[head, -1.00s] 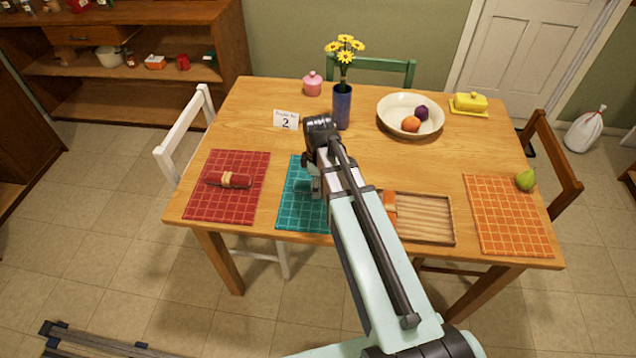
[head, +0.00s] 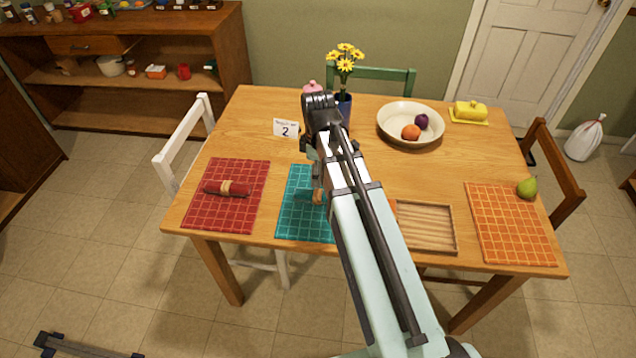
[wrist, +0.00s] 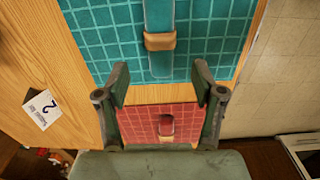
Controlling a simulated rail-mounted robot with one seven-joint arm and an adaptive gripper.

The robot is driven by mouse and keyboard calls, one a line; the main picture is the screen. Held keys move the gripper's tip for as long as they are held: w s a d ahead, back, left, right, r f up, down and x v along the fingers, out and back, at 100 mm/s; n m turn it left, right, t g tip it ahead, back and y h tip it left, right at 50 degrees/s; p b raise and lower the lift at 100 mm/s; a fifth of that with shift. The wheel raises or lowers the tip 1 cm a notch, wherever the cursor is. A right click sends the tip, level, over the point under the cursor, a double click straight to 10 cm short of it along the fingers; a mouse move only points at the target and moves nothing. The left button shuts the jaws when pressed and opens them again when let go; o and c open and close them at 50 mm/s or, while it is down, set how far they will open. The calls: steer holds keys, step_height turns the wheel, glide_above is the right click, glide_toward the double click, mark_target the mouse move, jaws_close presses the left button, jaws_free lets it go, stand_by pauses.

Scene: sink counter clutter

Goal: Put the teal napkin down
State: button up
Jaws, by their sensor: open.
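The teal napkin (wrist: 159,58) is rolled in a tan ring and lies on the teal placemat (wrist: 100,45) in the wrist view. In the head view my arm hides most of it, but its tan ring (head: 318,197) shows on the teal placemat (head: 296,218). My gripper (wrist: 160,76) is open, with nothing between its fingers. It is over the mat's edge in the wrist view, apart from the napkin. In the head view the fingers are mostly hidden by my arm.
A red placemat (head: 240,172) with a rolled red napkin (head: 228,188) is to the left. A wooden tray (head: 427,249), partly behind my arm, and an orange placemat (head: 510,235) are to the right. A flower vase (head: 344,108), a number card (head: 286,128) and a bowl (head: 410,140) stand behind.

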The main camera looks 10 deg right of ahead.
steer(key=shift+r, duration=1.7)
